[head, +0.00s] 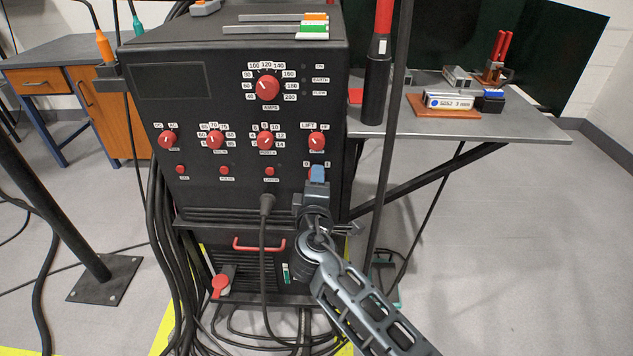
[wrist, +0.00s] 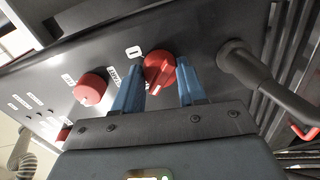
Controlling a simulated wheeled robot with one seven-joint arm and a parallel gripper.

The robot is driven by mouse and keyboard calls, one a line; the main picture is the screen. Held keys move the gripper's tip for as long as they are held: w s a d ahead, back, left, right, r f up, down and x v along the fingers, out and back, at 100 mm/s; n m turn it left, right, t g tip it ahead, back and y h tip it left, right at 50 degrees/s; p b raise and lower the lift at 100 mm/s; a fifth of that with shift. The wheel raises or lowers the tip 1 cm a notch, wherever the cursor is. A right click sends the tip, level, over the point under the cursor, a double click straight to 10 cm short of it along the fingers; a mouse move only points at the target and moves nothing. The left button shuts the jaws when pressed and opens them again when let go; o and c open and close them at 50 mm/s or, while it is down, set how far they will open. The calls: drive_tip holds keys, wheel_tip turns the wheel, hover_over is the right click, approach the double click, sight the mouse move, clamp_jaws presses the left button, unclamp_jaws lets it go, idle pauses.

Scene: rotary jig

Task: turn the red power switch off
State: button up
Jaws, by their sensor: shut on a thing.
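The red power switch (wrist: 159,68) is a round red knob with a white mark, low on the right of the black machine's front panel. In the wrist view a label reading 0 sits beside it. My gripper (head: 317,172) is at the switch, with one blue finger on each side of the knob, shut on it. In the head view the fingers and wrist hide nearly all of the switch, with the small 0 and 1 labels just above. The way the white mark points relative to the labels is hard to tell.
The black machine (head: 190,100) carries several other red knobs, including one (head: 316,141) just above my gripper. A thick cable plug (head: 267,203) sticks out left of my gripper. A grey side shelf (head: 540,127) extends right. Cables lie across the floor.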

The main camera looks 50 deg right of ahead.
drive_tip(key=shift+d, duration=0.1)
drive_tip(key=o, duration=1.1)
drive_tip(key=shift+c, duration=0.2)
drive_tip(key=v, duration=0.7)
drive_tip(key=shift+s+a, duration=0.25)
drive_tip(key=shift+a, duration=0.1)
drive_tip(key=shift+f, duration=0.15)
